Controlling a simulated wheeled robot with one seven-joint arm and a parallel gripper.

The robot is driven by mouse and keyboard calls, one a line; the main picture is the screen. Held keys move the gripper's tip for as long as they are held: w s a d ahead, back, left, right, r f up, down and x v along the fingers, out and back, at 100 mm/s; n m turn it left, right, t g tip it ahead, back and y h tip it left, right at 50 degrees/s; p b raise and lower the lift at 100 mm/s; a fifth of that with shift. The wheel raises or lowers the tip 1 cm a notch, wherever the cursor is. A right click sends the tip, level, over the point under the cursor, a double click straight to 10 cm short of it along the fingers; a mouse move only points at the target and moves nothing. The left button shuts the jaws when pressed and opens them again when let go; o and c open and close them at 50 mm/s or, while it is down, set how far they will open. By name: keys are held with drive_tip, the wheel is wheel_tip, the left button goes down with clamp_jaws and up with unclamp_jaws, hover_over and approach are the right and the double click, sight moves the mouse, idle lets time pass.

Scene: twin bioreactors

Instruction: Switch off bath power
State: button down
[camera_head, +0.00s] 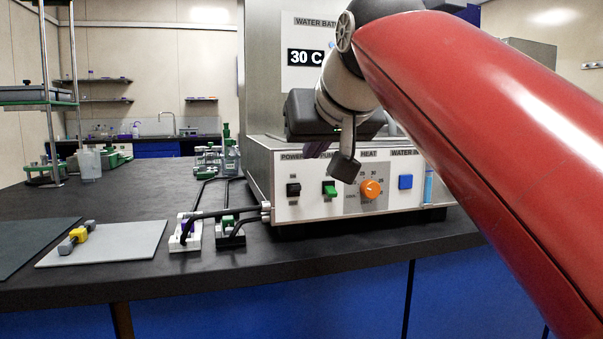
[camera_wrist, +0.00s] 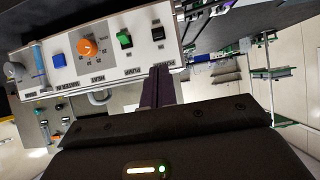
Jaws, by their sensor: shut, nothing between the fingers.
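The water bath (camera_head: 330,208) stands on the dark bench, with a white control panel and a "30 C" display (camera_head: 304,57) above. Its black power switch (camera_head: 293,190) is at the panel's left end and also shows at the top of the wrist view (camera_wrist: 158,33). I cannot tell which way the rocker is set. My gripper (camera_head: 317,149) is shut and empty in front of the panel's upper edge, up and right of the switch. In the wrist view its purple fingers (camera_wrist: 159,72) point toward the panel near the power label, apart from the switch.
A green pump switch (camera_head: 329,188), an orange heat knob (camera_head: 371,189) and a blue button (camera_head: 405,182) sit to the right of the power switch. Two sockets with cables (camera_head: 186,233) lie left of the bath. A grey mat (camera_head: 120,243) holds a yellow-and-grey part.

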idle(0.3)
approach(293, 182)
drive_tip(key=x, duration=0.5)
drive_tip(key=shift+w+b, duration=0.25)
drive_tip(key=shift+b, duration=0.15)
drive_tip(key=shift+f, duration=0.1)
drive_tip(key=shift+s+f+b, duration=0.1)
drive_tip(key=shift+f+b, duration=0.1)
drive_tip(key=shift+b, duration=0.55)
drive_tip(key=shift+t, duration=0.4)
